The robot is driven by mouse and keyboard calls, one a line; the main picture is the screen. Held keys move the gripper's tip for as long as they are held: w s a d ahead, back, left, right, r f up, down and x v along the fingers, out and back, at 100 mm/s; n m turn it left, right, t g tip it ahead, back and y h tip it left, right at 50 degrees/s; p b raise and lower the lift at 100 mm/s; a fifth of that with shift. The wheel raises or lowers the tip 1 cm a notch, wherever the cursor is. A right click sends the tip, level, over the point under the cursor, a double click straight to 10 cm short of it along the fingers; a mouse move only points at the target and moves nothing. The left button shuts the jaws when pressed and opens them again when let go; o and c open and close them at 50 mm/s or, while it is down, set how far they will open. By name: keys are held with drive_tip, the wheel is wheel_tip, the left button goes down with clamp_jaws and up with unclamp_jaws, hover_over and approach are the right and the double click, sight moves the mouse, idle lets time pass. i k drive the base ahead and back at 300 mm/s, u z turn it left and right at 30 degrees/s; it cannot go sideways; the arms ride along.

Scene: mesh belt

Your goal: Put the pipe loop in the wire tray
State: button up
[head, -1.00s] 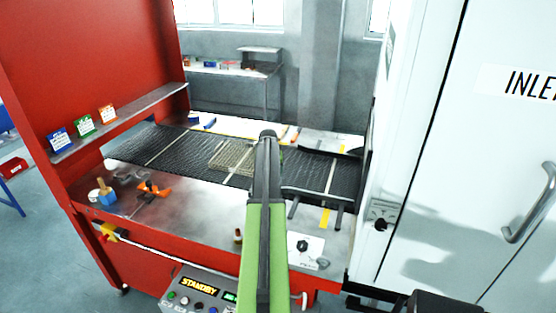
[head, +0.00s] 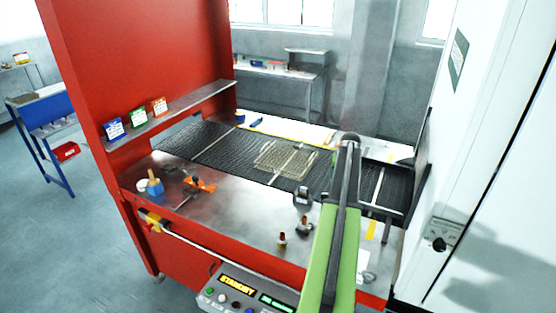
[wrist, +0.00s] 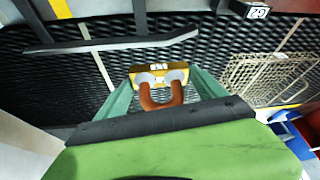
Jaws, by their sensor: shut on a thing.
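The pipe loop (wrist: 162,103) is a copper-brown U in the wrist view, with a yellow labelled piece and two pale round ends at its top. My gripper (wrist: 162,78) has its green fingers on either side and is shut on it, above the dark mesh belt. The wire tray (head: 270,158) is a tan wire basket lying on the belt, left of my arm in the head view. It also shows at the right of the wrist view (wrist: 262,78), apart from the loop. In the head view my arm hides the gripper and loop.
The mesh belt (head: 212,143) runs between a red housing (head: 140,60) and a white cabinet (head: 480,150). Small metal parts (head: 304,224), an orange clamp (head: 199,185) and a blue bottle (head: 154,184) stand on the front ledge. A dark bar (wrist: 110,44) crosses above the belt.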

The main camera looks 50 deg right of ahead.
sight(287, 156)
drive_tip(key=i, duration=0.85)
drive_tip(key=z, duration=0.05)
